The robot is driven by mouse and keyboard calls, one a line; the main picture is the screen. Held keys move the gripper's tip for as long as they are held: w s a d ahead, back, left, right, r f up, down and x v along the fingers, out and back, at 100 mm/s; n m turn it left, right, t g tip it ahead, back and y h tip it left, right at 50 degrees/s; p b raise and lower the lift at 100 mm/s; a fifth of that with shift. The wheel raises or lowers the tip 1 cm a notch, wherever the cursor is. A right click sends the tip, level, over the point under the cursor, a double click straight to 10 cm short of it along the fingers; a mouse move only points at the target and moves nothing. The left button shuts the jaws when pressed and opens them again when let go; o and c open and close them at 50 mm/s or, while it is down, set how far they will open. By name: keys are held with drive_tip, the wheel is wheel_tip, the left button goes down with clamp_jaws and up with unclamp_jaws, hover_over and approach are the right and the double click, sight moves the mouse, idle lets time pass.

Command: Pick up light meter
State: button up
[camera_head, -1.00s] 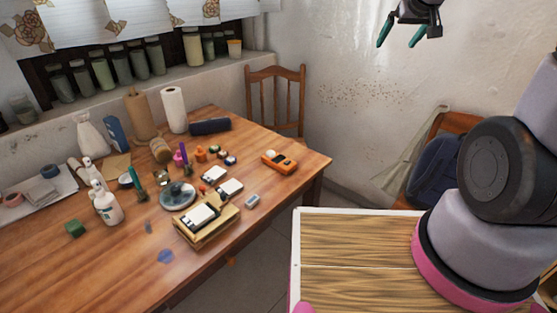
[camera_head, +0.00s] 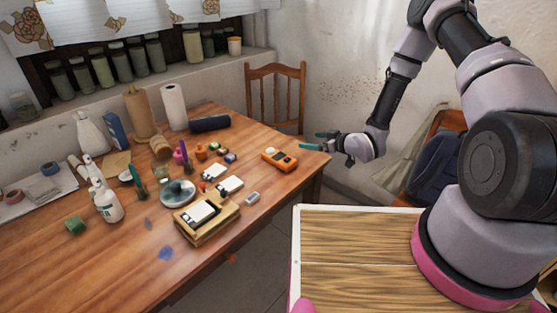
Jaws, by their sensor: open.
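An orange handheld device with a dark panel, which looks like the light meter (camera_head: 280,160), lies flat near the right end of the wooden table (camera_head: 140,275). My gripper (camera_head: 312,141), with teal fingertips, is just right of it in the picture, near the table's right corner. The fingers are open, point left toward the meter and hold nothing. I see a gap between the fingertips and the meter, but cannot tell their exact height above the table.
A wooden box (camera_head: 207,220) with a pale card, a small pale block (camera_head: 252,197) and a round dish (camera_head: 178,193) stand left of the meter. A dark cylinder (camera_head: 210,124) lies behind. A wooden chair (camera_head: 275,75) stands behind the table. Bare tabletop surrounds the meter.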

sight(279, 156)
drive_tip(key=s+a+f+y, duration=0.1)
drive_tip(key=s+f, duration=0.1)
drive_tip(key=s+a+f+y, duration=0.1)
drive_tip(key=s+a+f, duration=0.1)
drive_tip(key=s, duration=0.1)
drive_tip(key=s+a+f, duration=0.1)
drive_tip(key=s+f, duration=0.1)
drive_tip(key=shift+s+a+f+y, duration=0.15)
drive_tip(key=shift+s+a+y, duration=0.05)
drive_tip(key=shift+y, duration=0.2)
drive_tip(key=x, duration=0.4)
drive_tip(key=shift+w+a, duration=0.1)
drive_tip(key=shift+a, duration=0.1)
drive_tip(key=shift+x, duration=3.15)
drive_tip(key=shift+w+d, duration=0.1)
drive_tip(key=shift+c, duration=0.3)
drive_tip(key=c, duration=1.4)
drive_tip(key=shift+w, duration=0.1)
